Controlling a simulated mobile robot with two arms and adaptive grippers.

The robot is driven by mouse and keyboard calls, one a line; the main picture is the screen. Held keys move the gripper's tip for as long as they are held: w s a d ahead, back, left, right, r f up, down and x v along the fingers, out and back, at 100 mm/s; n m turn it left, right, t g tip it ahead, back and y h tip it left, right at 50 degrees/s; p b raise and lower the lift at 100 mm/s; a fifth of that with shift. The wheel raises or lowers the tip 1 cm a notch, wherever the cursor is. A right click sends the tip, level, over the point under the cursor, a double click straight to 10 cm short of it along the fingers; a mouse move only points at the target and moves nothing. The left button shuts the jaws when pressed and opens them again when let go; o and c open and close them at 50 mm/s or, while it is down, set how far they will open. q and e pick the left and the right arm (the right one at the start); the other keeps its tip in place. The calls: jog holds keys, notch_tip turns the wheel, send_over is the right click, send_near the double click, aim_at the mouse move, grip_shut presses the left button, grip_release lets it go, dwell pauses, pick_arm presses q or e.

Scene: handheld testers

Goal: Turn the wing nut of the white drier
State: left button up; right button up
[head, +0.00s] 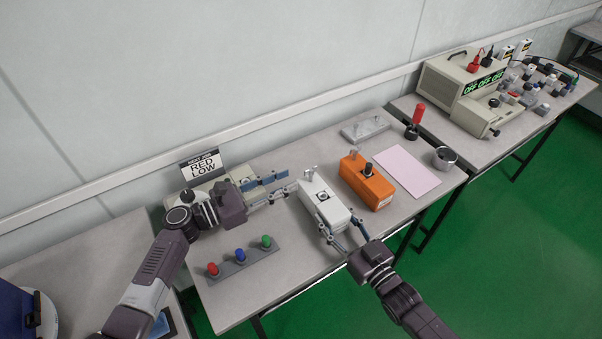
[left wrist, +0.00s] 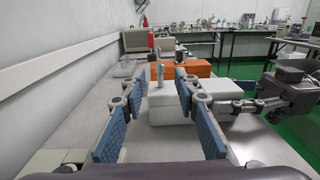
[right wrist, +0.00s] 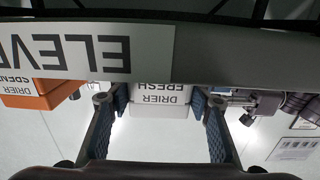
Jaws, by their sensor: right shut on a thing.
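The white drier (head: 322,207) is a white box on the bench, its FRESH label upside down in the right wrist view (right wrist: 158,97). Its metal wing nut (head: 309,172) stands upright at the far end of its top; it also shows in the left wrist view (left wrist: 160,73). My left gripper (head: 288,184) is open and empty, just left of the wing nut. In the left wrist view its blue-padded fingers (left wrist: 158,92) are spread, with the nut beyond in the gap. My right gripper (head: 340,235) is shut on the near end of the white drier, one finger on each side.
An orange drier (head: 366,187) stands just right of the white one. A pink sheet (head: 407,171), a dark cup (head: 445,157) and a red-handled tool (head: 417,118) lie further right. A strip with red, blue and green knobs (head: 240,258) is at front left. A RED LOW sign (head: 202,165) stands behind.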

pick_arm(q)
jog(key=shift+v, duration=1.55)
pick_arm(e)
jog(key=o, duration=1.2)
